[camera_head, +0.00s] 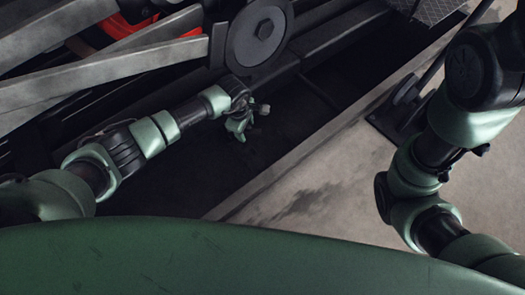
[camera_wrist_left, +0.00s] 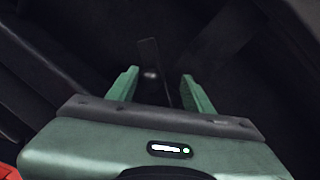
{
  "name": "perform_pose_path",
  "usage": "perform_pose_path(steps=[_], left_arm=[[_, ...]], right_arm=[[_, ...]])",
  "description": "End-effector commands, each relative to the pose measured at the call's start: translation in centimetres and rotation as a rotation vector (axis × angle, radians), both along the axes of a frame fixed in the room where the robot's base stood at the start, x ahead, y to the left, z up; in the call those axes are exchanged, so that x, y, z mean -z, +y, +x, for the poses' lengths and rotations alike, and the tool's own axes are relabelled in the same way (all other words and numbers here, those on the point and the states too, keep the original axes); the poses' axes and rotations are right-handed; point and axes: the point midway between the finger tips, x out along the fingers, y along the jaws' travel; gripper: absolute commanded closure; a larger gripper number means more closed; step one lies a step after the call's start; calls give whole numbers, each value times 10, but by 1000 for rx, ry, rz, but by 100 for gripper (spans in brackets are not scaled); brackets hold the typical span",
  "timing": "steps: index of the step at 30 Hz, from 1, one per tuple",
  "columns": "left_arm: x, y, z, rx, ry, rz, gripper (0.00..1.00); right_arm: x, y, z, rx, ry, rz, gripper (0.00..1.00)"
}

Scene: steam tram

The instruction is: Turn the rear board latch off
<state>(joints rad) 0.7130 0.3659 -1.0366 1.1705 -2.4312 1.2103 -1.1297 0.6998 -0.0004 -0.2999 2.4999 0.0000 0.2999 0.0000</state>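My left gripper (camera_head: 243,124) reaches down into the dark recess beside the tram's frame. In the left wrist view its two green fingers (camera_wrist_left: 159,88) stand apart. A thin dark bar (camera_wrist_left: 149,52), perhaps the rear board latch, stands in front of and partly between the fingers, with a small shiny spot beside its lower part. The bar looks closer to the right finger; I cannot tell whether they touch. In the head view I cannot make out the latch in the shadow.
Grey metal rods (camera_head: 120,68) and a round dark disc (camera_head: 258,33) lie left of and above the left gripper. Red parts (camera_head: 140,28) show behind the rods. A straight ledge (camera_head: 300,153) edges the recess. Pale floor (camera_head: 325,190) lies beyond it, with a dark bracket (camera_head: 402,103).

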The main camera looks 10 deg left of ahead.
Motion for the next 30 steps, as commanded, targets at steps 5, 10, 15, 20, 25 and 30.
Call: perform_pose_path(steps=[5,10,15,20,25,30], left_arm=[[4,3,-12,200,2,-2,50],[5,6,-21,378,2,-2,50],[-24,13,-25,482,-1,5,50],[-56,16,-30,481,0,4,50],[-86,20,-37,477,3,-1,50],[-72,-1,-68,364,89,-164,50]], right_arm=[[12,0,0,0,0,0,64],[23,0,0,0,0,-1,64],[6,0,0,0,-1,-1,64],[-17,0,0,0,0,-1,64],[-39,0,0,0,0,-1,64],[-42,0,0,0,0,0,64]])
